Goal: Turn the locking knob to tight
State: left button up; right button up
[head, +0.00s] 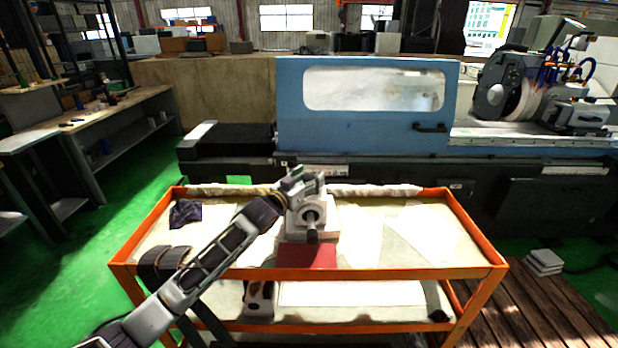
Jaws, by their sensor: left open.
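A light grey tailstock-like unit (310,228) with a round bore and a short spindle facing me stands at the middle of the orange cart. My left arm reaches in from the lower left. My left gripper (300,181) is open at the top of this unit. The locking knob cannot be made out clearly; the gripper covers the unit's top, where a small greenish part shows. I cannot tell whether the fingers touch anything. My right gripper is not in view.
The orange cart (480,272) has a raised rim. The tray's right side is mostly clear. The blue grinder (360,135) stands behind.

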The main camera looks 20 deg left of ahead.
pick_arm(q)
jog(key=shift+w, duration=0.1)
jog(key=shift+c, duration=0.4)
jog(key=c, duration=1)
jog(key=shift+o, duration=0.2)
jog(key=shift+r+m+g+h+p, duration=0.15)
jog(key=shift+m+g+h+p, duration=0.25)
jog(key=shift+h+p, duration=0.45)
jog(key=shift+m+h+p, duration=0.35)
jog(key=shift+m+p, duration=0.1)
jog(key=shift+m, duration=0.05)
jog(key=shift+d, duration=0.1)
jog(key=o, duration=1)
jog(key=shift+o, duration=0.2)
